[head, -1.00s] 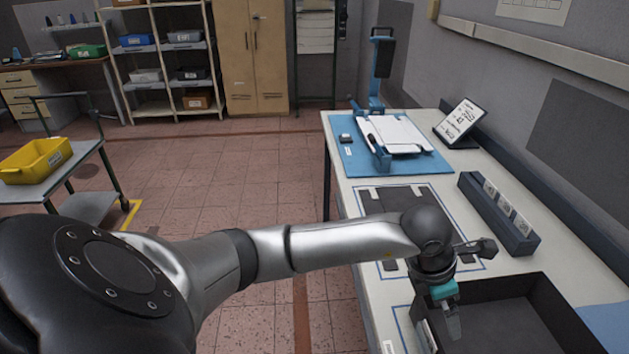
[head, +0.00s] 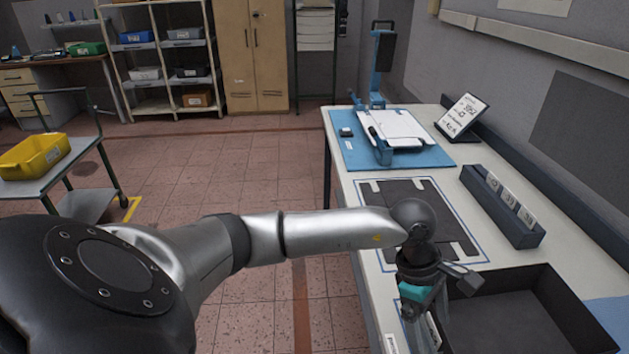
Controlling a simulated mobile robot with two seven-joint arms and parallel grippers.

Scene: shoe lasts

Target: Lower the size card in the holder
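A long blue-grey card holder (head: 487,211) sits along the right side of the bench. My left gripper (head: 411,308), with a teal part, points down by the left wall of a black tray, apart from the holder. Its fingertips are small and dark, so I cannot tell if they are open or hold anything. My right gripper is not in view.
The open black tray (head: 570,292) fills the near right of the bench. A dark outlined mat (head: 410,195) lies left of the holder. Beyond it are a blue board (head: 350,153) with white sheets and a blue stand, and a tilted sign (head: 462,115).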

